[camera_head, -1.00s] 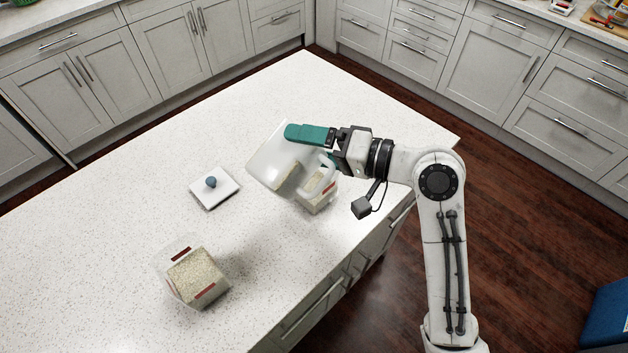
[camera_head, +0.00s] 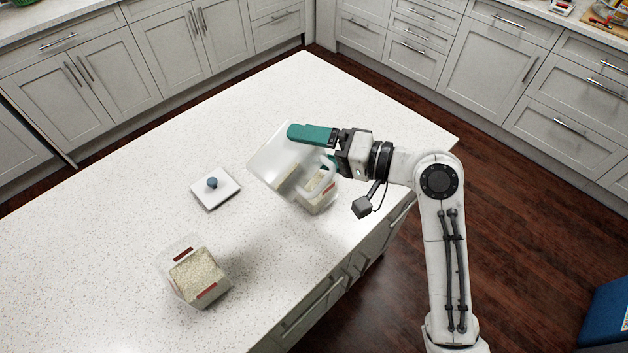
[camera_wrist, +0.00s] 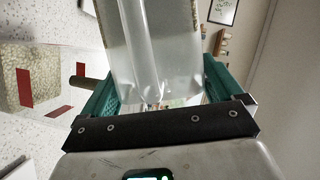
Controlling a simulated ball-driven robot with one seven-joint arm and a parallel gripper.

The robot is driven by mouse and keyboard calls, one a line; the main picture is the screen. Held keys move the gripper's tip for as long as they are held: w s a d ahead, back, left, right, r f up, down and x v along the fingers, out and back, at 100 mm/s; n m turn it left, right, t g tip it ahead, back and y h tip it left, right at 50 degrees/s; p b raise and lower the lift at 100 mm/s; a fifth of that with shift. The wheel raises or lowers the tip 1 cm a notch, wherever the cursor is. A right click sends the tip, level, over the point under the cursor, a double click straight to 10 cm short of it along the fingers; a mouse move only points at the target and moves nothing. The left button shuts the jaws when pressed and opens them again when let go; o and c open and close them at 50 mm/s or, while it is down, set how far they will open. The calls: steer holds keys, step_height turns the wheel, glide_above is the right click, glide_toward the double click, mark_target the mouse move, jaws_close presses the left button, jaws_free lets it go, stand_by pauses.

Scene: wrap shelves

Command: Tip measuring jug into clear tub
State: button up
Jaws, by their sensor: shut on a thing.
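My gripper (camera_head: 318,147), with teal fingers, is shut on a translucent measuring jug (camera_head: 275,155) above the counter. The jug is strongly tilted, with some pale grain along its lower edge. In the wrist view the jug (camera_wrist: 155,65) lies between the two fingers. A clear tub (camera_head: 318,203) with a red label and pale grain is just below and right of the jug, partly hidden by it and my gripper. A tub with red marks and grain also shows at the left of the wrist view (camera_wrist: 25,85). Whether grain is falling is unclear.
Another clear container (camera_head: 195,277) with grain and red labels stands at the counter's front left. A white lid (camera_head: 214,190) with a blue knob lies left of the jug. The speckled counter (camera_head: 110,200) is otherwise clear. Its front edge runs under my arm.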

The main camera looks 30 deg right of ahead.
steer(key=shift+w+d+m+t+y+p, duration=0.1)
steer(key=shift+d+m+t+y+p, duration=0.15)
steer(key=shift+m+p, duration=0.5)
steer(key=shift+w+d+m+t+y+p, duration=0.15)
steer(key=shift+d+m+y+p, duration=0.2)
steer(key=shift+m+p, duration=0.35)
stand_by(4.4)
steer(key=shift+a+r+n+g+h, duration=0.1)
steer(key=shift+r+n+g+h, duration=0.2)
steer(key=shift+r+n, duration=0.45)
steer(key=n, duration=0.1)
steer(key=n+h+p, duration=0.1)
steer(key=n, duration=0.1)
steer(key=shift+r+h, duration=0.3)
steer(key=s+a+r+n+h, duration=0.2)
steer(key=a+n, duration=0.2)
steer(key=a, duration=0.2)
steer(key=s+a+r+n+h, duration=0.3)
steer(key=a+n, duration=0.1)
steer(key=a, duration=0.3)
steer(key=shift+n, duration=0.3)
